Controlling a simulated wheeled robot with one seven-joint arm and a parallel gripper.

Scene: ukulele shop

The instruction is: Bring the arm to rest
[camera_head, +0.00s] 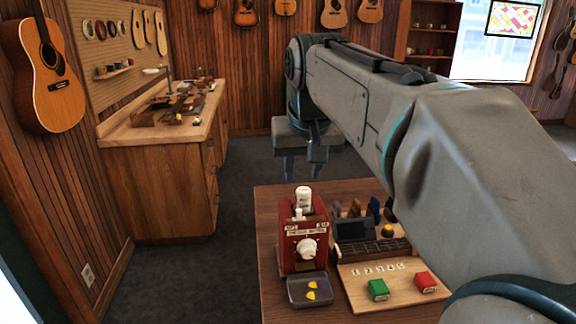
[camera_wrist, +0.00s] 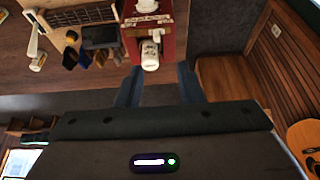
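My arm stretches forward from the right side of the head view, bent down at its far end. My gripper (camera_head: 302,170) hangs just beyond the far edge of the wooden table (camera_head: 270,230), behind a red machine (camera_head: 304,245). In the wrist view my gripper's two fingers (camera_wrist: 158,80) stand apart with nothing held between them. A white canister (camera_head: 304,198) stands on the red machine's top. The canister also shows in the wrist view (camera_wrist: 150,56), past the fingertips and apart from them.
A grey tray with yellow picks (camera_head: 311,293) sits before the machine. A board with a green box (camera_head: 378,290) and a red box (camera_head: 426,282) lies to its right. A workbench (camera_head: 160,190) stands left; guitars (camera_head: 42,75) hang on walls. Dark floor between is clear.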

